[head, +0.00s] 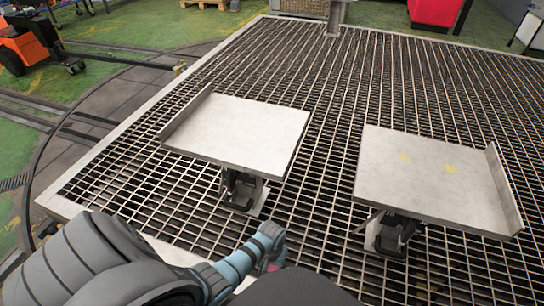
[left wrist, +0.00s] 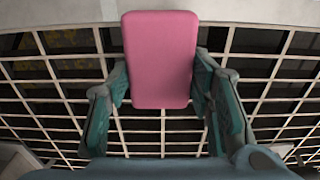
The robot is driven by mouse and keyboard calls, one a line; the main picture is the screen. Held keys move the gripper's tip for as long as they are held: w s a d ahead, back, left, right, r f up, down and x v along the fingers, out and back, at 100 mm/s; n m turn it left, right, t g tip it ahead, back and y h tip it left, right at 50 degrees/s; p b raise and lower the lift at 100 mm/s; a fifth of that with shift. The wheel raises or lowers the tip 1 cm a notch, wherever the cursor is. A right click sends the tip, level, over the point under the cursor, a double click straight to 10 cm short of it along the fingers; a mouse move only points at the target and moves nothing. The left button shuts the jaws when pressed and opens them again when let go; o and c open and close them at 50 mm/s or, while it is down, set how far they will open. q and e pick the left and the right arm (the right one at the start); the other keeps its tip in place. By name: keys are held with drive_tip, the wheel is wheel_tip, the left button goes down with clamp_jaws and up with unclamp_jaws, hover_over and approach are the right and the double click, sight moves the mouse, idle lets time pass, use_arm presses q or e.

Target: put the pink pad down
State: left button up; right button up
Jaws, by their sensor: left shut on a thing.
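The pink pad (left wrist: 160,58) is a rounded block between the fingers of my left gripper (left wrist: 158,88) in the left wrist view. The gripper is shut on it, with a finger on each side, above the metal grating. In the head view my left gripper (head: 268,248) is low in the middle, in front of the left plate. Only a sliver of the pad (head: 272,266) shows there; the rest is hidden by the gripper and arm. My right gripper is not in view.
A pale left plate (head: 240,130) with a raised left edge and a pale right plate (head: 420,180) with yellow marks and a raised right edge stand on the grating (head: 340,90). A gap separates them. A post (head: 335,18) and an orange machine (head: 22,42) are farther back.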

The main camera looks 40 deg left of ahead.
sight(272, 268)
use_arm(q)
wheel_tip(272, 268, down, 2)
drive_tip(key=shift+f+b, duration=0.1)
drive_tip(key=shift+b, duration=0.2)
drive_tip(key=shift+f, duration=0.25)
drive_tip(key=o, duration=1.1)
drive_tip(key=shift+c, duration=0.2)
wheel_tip(272, 268, up, 13)
drive_tip(key=p, duration=0.8)
drive_tip(key=shift+s, duration=0.15)
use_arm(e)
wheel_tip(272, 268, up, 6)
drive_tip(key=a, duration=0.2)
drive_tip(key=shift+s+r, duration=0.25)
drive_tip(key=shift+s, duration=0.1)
